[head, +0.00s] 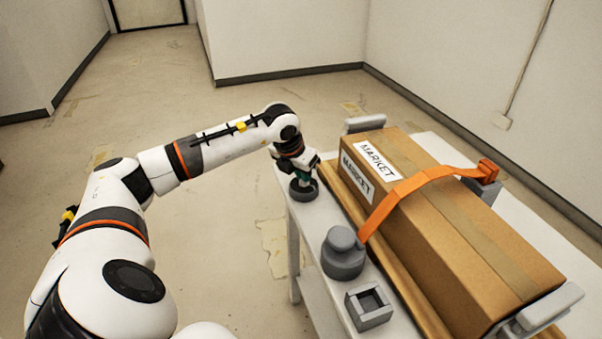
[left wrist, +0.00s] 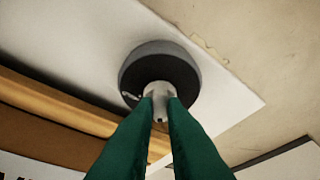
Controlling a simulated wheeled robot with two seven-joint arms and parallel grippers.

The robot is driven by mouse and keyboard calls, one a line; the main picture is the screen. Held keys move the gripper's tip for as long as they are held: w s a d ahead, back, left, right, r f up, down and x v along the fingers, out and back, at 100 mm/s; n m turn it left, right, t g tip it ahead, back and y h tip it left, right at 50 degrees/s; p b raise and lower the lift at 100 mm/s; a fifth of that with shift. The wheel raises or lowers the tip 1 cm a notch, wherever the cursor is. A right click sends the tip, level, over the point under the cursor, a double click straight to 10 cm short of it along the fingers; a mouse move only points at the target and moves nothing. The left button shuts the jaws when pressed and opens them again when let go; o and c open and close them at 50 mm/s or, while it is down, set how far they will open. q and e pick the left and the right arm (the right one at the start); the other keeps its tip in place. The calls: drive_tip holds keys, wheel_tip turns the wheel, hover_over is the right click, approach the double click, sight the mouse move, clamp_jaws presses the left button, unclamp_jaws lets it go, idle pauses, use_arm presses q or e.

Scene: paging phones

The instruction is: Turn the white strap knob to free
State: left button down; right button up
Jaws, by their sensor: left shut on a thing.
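The white strap knob (left wrist: 158,90) stands on a round dark base (left wrist: 160,62) in the left wrist view. The base also shows in the head view (head: 304,194), at the far left corner of the white table (head: 325,222). My left gripper (head: 303,179) is over this base, with its green fingers (left wrist: 161,102) shut on the knob from both sides. Small pale marks show on the base's left side, too small to read. In the head view the gripper mostly hides the knob. My right gripper is not in view.
A large cardboard box (head: 440,235) labelled MARKET lies on the table under an orange strap (head: 408,187). A grey round knob-like part (head: 343,253) and a grey square socket (head: 369,306) stand along the near left edge. Open floor lies left of the table.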

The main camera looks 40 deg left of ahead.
use_arm(q)
drive_tip(key=shift+d+n+y, duration=0.1)
drive_tip(key=shift+n+y, duration=0.4)
drive_tip(key=shift+n, duration=0.6)
drive_tip(key=c, duration=1.5)
unclamp_jaws()
drive_tip(key=v, duration=1.2)
drive_tip(key=shift+w, duration=0.15)
